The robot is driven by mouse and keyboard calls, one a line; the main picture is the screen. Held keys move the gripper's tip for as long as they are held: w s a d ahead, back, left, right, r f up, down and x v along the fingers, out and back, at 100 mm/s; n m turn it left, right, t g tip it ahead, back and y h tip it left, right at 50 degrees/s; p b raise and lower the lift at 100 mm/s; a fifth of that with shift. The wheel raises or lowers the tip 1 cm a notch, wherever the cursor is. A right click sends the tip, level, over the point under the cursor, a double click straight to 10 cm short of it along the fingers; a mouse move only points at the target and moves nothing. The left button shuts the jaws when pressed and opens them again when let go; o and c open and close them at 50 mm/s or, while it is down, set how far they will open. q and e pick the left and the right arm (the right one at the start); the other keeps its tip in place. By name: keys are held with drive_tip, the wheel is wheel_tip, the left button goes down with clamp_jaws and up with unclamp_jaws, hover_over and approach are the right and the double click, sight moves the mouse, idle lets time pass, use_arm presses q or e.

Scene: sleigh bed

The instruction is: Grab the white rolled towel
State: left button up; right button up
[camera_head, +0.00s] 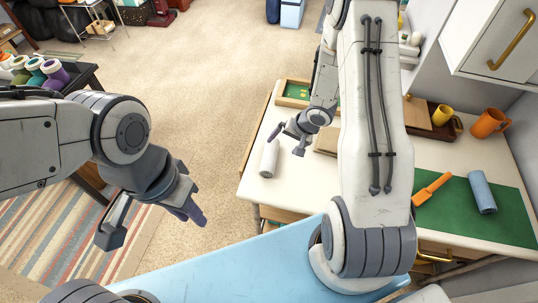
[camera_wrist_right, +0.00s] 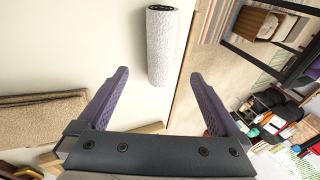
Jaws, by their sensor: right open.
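The white rolled towel (camera_head: 269,158) lies near the left edge of the white counter (camera_head: 340,195). In the right wrist view, the white rolled towel (camera_wrist_right: 161,45) is at the top centre, and its near end shows between the tips of my fingers. My right gripper (camera_head: 286,140) is open and empty, just beside the towel; its purple fingers (camera_wrist_right: 159,74) are spread wide in the right wrist view. I cannot tell its exact height over the counter. My left gripper (camera_head: 152,222) is open and empty over the floor at the left.
A green mat (camera_head: 455,222) on the counter bears an orange-handled tool (camera_head: 430,188) and a blue roll (camera_head: 481,191). A tray with a yellow mug (camera_head: 441,115) and an orange mug (camera_head: 489,123) stand behind. A tan folded cloth (camera_wrist_right: 40,112) lies left of my right gripper.

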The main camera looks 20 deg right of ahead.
sight(273, 154)
drive_tip(key=x, duration=0.4)
drive_tip(key=shift+s+f+b, duration=0.1)
drive_tip(key=shift+f+b, duration=0.1)
drive_tip(key=shift+b, duration=0.2)
drive_tip(key=shift+p+x, duration=0.35)
drive_tip(key=shift+x, duration=2.7)
drive_tip(key=shift+a, duration=0.1)
drive_tip(key=c, duration=1.5)
